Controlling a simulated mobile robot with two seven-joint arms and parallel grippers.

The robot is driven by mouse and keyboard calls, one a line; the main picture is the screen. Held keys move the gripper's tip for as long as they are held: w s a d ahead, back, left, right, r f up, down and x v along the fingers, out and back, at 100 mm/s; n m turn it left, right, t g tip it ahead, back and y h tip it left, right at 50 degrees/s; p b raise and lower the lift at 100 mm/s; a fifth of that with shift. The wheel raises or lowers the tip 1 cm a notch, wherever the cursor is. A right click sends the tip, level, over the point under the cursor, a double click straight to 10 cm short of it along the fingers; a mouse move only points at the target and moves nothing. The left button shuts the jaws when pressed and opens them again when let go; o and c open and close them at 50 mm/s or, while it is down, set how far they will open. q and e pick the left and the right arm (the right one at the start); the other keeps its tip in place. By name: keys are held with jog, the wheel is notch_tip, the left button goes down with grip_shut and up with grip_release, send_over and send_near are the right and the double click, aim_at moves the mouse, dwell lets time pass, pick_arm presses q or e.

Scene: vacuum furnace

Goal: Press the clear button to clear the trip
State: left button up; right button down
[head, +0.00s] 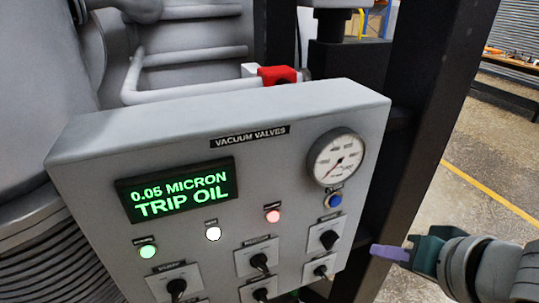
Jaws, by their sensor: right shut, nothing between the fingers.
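A grey control panel (100,150) headed "VACUUM VALVES" fills the middle of the head view. Its dark display (178,189) reads "0.05 MICRON TRIP OIL" in green. A blue button (335,200) sits at the panel's right, just below the round gauge (336,158); its small label is too blurred to read. My right gripper (376,250) is shut and empty, with a purple tip and green body. It points left, near the panel's lower right edge, below and to the right of the blue button and apart from it. My left gripper is not in view.
Green (147,251), white (213,233) and red (272,215) lamps cross the panel. Several black rotary knobs (329,239) sit below them. A dark upright post (425,130) stands behind the panel's right side. A red valve part (277,75) is behind the top edge.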

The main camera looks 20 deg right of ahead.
aim_at(335, 202)
jog(key=shift+s, duration=0.1)
jog(key=w+b, duration=0.4)
jog(key=w, duration=0.5)
jog(key=shift+a, duration=0.4)
dwell(1.9)
jog(key=shift+w, duration=0.35)
